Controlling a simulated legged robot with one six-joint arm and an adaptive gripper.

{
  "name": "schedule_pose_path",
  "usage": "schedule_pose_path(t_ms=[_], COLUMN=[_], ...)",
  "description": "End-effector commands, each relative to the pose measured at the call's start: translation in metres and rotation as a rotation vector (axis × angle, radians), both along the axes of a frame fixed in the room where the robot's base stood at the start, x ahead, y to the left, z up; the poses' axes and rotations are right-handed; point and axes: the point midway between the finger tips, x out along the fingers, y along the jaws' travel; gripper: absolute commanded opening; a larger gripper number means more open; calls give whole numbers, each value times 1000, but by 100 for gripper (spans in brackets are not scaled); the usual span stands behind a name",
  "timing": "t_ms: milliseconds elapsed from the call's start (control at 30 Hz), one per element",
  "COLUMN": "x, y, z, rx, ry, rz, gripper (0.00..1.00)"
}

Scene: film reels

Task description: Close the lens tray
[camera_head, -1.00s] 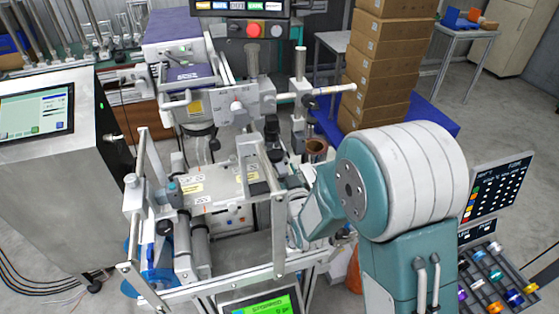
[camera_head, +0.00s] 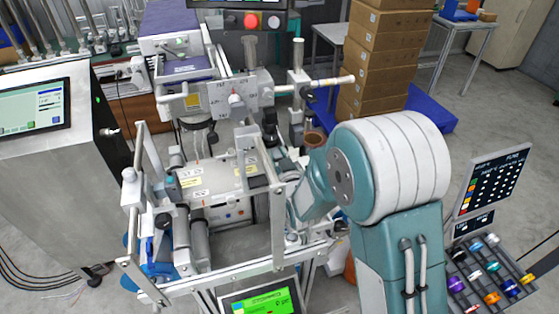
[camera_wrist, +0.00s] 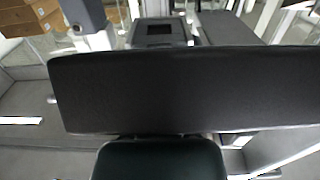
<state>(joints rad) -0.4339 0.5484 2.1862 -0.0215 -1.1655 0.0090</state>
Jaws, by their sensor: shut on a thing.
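In the wrist view, a wide, dark, slightly tilted panel (camera_wrist: 190,90) fills the middle of the picture. My gripper (camera_wrist: 160,150) shows there as a dark pad at the bottom edge, against the panel's lower edge; it is shut on this panel. In the head view my teal and white arm reaches left into the metal-framed machine (camera_head: 278,215), and my gripper is hidden behind the arm and frame. A white box with labels (camera_head: 190,182) sits inside the frame. I cannot tell which part is the lens tray.
A rack of coloured round pieces (camera_head: 478,284) stands at the lower right, under a dark control panel (camera_head: 497,178). A steel cabinet with a screen (camera_head: 35,112) is at the left. Stacked cardboard boxes (camera_head: 385,50) stand behind. Open floor lies at the right.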

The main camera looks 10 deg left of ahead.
Motion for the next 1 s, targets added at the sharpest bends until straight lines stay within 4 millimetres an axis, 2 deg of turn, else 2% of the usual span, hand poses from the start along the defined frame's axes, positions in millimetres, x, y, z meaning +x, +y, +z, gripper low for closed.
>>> schedule_pose_path(t_ms=[333,367,400,433,833,1000], x=[6,6,6,6,4,-12], y=[3,3,3,3,2,-5], z=[-1,0,0,0,0,-1], rx=[-1,-1,-1,-1,0,-1], ry=[2,2,2,2,1,3], rz=[0,0,0,0,0,0], gripper=[0,41,59,71,71,71])
